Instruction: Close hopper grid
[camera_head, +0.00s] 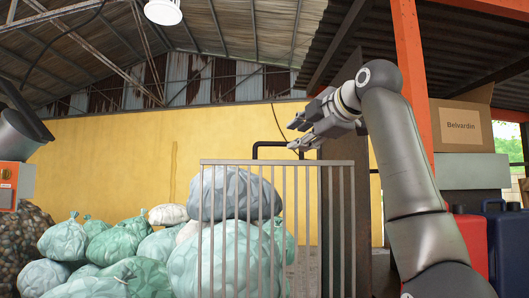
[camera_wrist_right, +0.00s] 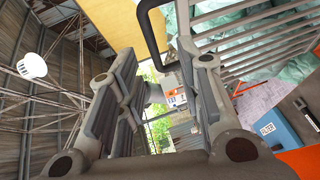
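The hopper grid (camera_head: 242,162) is a grey frame of upright bars, standing upright in the middle of the head view. A black bracket-shaped handle (camera_head: 271,144) sticks up at its top edge. My right gripper (camera_head: 294,136) is just above and beside the right end of the handle, pointing left. In the right wrist view its two fingers (camera_wrist_right: 155,62) are apart with nothing held between them. The handle (camera_wrist_right: 148,22) shows there just beyond the fingertips, and the grid bars (camera_wrist_right: 255,45) lie to the right. Whether a finger touches the handle I cannot tell. My left gripper is not in view.
Several pale green bags (camera_head: 120,240) are piled behind and left of the grid. A brown post (camera_head: 343,190) stands close by my right arm. A cardboard box (camera_head: 460,125), a red canister (camera_head: 470,238) and a blue one (camera_head: 507,245) are at the right.

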